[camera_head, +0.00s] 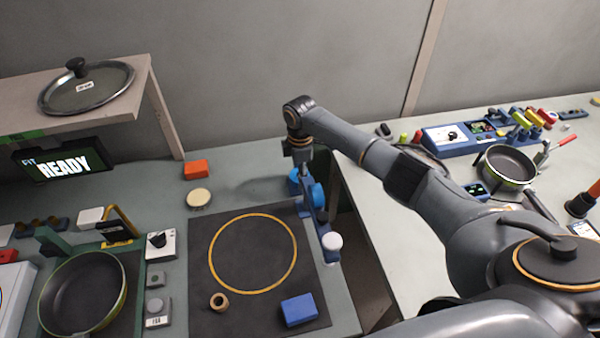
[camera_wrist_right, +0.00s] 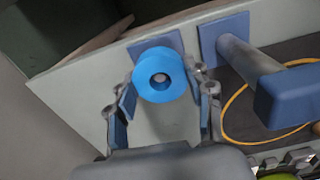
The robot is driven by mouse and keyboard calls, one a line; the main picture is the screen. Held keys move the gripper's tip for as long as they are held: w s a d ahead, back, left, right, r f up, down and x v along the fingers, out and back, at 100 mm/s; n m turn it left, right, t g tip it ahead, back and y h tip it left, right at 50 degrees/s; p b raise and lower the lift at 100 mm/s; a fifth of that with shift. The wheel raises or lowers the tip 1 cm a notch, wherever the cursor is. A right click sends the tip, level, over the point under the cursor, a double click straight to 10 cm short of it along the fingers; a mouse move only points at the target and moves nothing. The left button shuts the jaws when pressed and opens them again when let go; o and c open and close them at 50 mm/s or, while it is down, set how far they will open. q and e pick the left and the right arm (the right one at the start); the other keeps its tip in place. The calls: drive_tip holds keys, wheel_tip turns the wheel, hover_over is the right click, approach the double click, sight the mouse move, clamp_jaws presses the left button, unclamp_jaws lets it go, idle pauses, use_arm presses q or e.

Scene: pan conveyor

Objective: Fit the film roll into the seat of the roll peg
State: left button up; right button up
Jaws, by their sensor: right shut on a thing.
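The bright blue film roll (camera_wrist_right: 172,66), a short cylinder with a centre hole, is between the fingers of my right gripper (camera_wrist_right: 160,80). In the head view the roll (camera_head: 319,195) is low beside the right gripper (camera_head: 308,188), which is shut on it. It is in front of or over a blue square base (camera_wrist_right: 156,44). A grey peg (camera_wrist_right: 250,60) rises from another blue base (camera_wrist_right: 211,42); in the head view its pale round end (camera_head: 332,242) shows. I cannot tell whether a peg sits inside the roll. My left gripper is not in view.
A pan (camera_head: 83,293) is at the left. A gap separates this bench from the right bench (camera_head: 365,215).

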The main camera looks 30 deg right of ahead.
drive_tip(key=shift+f+b, duration=0.5)
drive_tip(key=shift+f, duration=0.4)
drive_tip(key=o, duration=1.1)
drive_tip(key=shift+r, duration=0.1)
wheel_tip(320, 180, up, 12)
